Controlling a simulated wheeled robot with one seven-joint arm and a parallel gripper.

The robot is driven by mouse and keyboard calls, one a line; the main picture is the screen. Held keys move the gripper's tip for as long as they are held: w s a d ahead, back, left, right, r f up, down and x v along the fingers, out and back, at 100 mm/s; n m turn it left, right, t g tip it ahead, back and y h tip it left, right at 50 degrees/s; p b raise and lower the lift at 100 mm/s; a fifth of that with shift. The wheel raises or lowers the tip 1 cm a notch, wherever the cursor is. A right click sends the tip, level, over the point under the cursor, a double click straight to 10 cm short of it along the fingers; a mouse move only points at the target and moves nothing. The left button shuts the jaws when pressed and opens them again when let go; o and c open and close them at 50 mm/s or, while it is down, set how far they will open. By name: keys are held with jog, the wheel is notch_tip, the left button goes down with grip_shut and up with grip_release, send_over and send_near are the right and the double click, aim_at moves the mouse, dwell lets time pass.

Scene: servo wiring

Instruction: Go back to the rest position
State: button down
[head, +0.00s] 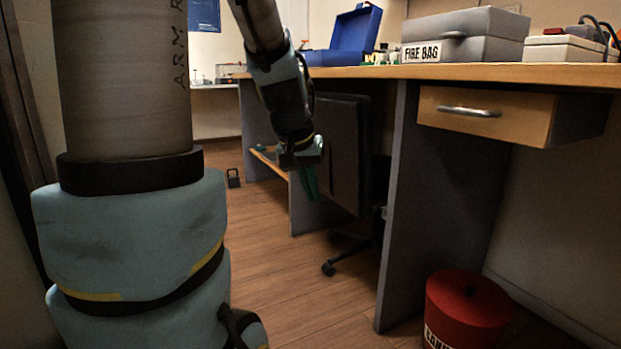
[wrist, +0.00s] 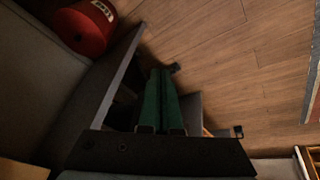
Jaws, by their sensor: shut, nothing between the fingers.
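My gripper (head: 309,182) hangs below my arm in the head view, pointing down in front of the dark chair back and below the level of the desk top. Its two green fingers also show in the wrist view (wrist: 160,100), side by side and shut, with nothing between them. In the wrist view the fingers point down toward the wooden floor beside the desk's side panel.
The desk (head: 510,73) carries a grey fire bag case (head: 465,38) and an open blue box (head: 343,38). Below it are a drawer (head: 485,112), a dark chair (head: 340,150) and a red bin (head: 467,305).

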jog(key=s+a+f+n+g+y+p, duration=0.1)
jog(key=s+a+f+p, duration=0.15)
jog(key=s+a, duration=0.2)
jog(key=s+a+f+n+g+y+p, duration=0.1)
jog(key=s+a+f, duration=0.2)
jog(key=s, duration=0.3)
notch_tip(320, 180, up, 37)
jog(key=p, duration=3.7)
jog(key=shift+w+d+f, duration=0.2)
jog(key=shift+w+d, duration=0.05)
jog(key=shift+w, duration=0.1)
